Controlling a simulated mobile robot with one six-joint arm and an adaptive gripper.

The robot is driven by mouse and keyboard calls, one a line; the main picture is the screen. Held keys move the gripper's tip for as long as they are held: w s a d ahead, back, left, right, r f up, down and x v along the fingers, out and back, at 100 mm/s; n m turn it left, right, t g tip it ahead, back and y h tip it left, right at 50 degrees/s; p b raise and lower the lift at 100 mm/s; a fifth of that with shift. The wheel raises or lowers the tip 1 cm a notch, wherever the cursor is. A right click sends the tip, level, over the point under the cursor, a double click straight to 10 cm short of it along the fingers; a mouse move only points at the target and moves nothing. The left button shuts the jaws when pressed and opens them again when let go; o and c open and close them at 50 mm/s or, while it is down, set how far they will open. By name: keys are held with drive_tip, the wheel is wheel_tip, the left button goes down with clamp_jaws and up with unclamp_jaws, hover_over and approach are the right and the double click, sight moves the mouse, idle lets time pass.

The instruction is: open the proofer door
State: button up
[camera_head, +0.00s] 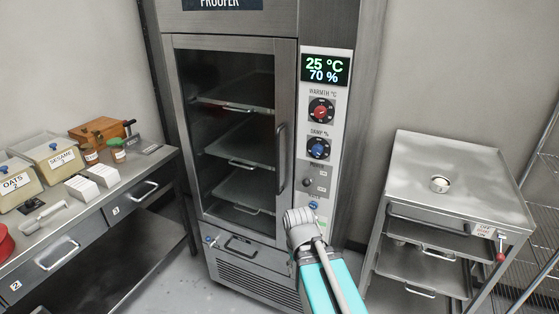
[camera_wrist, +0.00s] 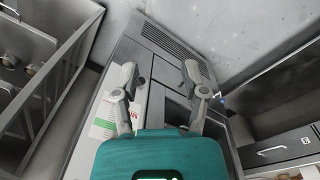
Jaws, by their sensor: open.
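The proofer (camera_head: 172,20) stands in the middle of the head view, and its glazed door (camera_head: 286,75) looks shut. Steel shelves show through the glass. The vertical bar handle (camera_head: 281,157) is on the door's right edge. My arm reaches up from the bottom, its wrist low in front of the proofer's right side, below and right of the handle. The fingers are hidden in the head view. In the wrist view my gripper (camera_wrist: 160,76) is open, with nothing seen between its fingertips. I cannot pick out the handle there.
A control panel (camera_head: 326,98) with dials is right of the door. A steel stand (camera_head: 462,170) with tray shelves is to the right, beside a wire rack. A counter (camera_head: 135,185) with drawers, bins and small items is on the left. Some floor before the proofer is clear.

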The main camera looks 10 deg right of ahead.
drive_tip(key=n+t+h+p, duration=0.1)
drive_tip(key=n+t+h, duration=1.15)
drive_tip(key=n, duration=1.35)
approach(276, 161)
drive_tip(key=v, duration=0.3)
drive_tip(key=shift+a, duration=0.2)
drive_tip(key=shift+d, duration=0.1)
drive_tip(key=x, duration=1.3)
drive_tip(key=shift+w+d, duration=0.2)
drive_tip(key=shift+d, duration=0.15)
clamp_jaws()
